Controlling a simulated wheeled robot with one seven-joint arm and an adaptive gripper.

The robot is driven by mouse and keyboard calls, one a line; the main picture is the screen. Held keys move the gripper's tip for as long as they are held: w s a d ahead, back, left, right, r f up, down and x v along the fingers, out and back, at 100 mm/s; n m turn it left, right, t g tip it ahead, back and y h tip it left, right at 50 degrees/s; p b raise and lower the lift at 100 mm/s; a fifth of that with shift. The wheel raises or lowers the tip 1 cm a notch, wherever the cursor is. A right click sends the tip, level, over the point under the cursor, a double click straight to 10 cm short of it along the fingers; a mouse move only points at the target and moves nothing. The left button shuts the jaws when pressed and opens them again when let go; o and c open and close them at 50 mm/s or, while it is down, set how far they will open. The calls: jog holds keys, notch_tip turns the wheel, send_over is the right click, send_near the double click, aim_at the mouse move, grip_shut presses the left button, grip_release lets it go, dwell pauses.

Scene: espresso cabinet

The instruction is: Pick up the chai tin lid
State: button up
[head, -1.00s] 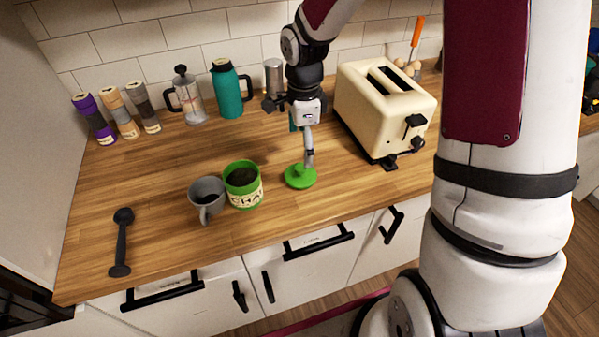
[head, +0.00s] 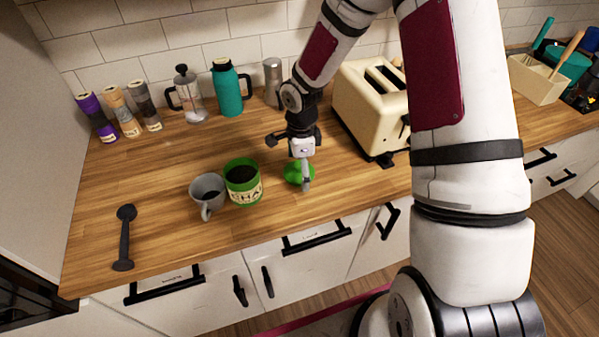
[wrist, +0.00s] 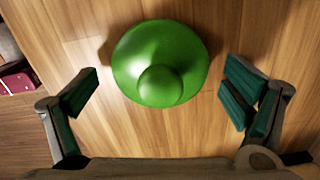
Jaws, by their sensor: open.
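The chai tin lid (head: 293,175) is a green round disc with a ball knob, lying on the wooden counter to the right of the open green chai tin (head: 243,187). In the wrist view the lid (wrist: 160,62) is centred between and just beyond the fingertips, knob facing the camera. My gripper (head: 303,185) is above the lid and partly hides it in the head view. In the wrist view my gripper (wrist: 165,100) is open, with green-padded fingers spread wide on both sides. No contact with the lid shows.
A grey mug (head: 207,194) stands left of the tin, and a black scoop (head: 124,237) lies farther left. A cream toaster (head: 366,105) is to the right. A teal flask (head: 228,92) and French press (head: 188,98) stand at the back. Counter in front of the lid is clear.

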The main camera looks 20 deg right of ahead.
jog(key=c, duration=1)
jog(key=shift+c, duration=0.2)
jog(key=shift+r, duration=0.15)
